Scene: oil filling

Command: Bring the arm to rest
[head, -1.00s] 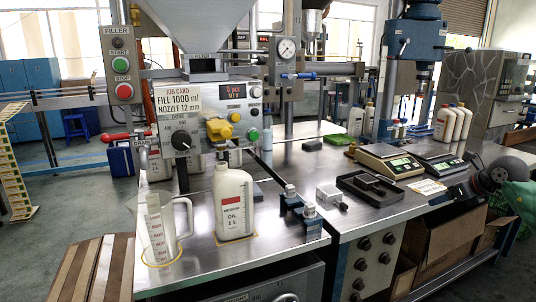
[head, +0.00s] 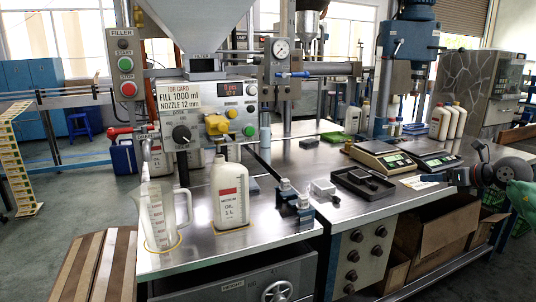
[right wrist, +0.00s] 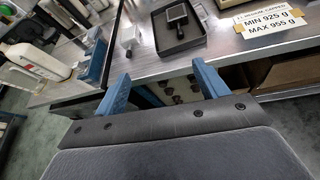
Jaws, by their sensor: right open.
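My right gripper (right wrist: 161,88) shows in the right wrist view. Its two blue fingers are spread wide with nothing between them. They point towards the front edge of the bench, with cabinet knobs seen between them. My left gripper is in neither view.
The steel bench (head: 190,262) carries a clear measuring jug (head: 157,216), a white oil bottle (head: 230,195), a blue clamp fixture (head: 299,212), a small pale block (head: 323,188) and a black tray (head: 364,183).

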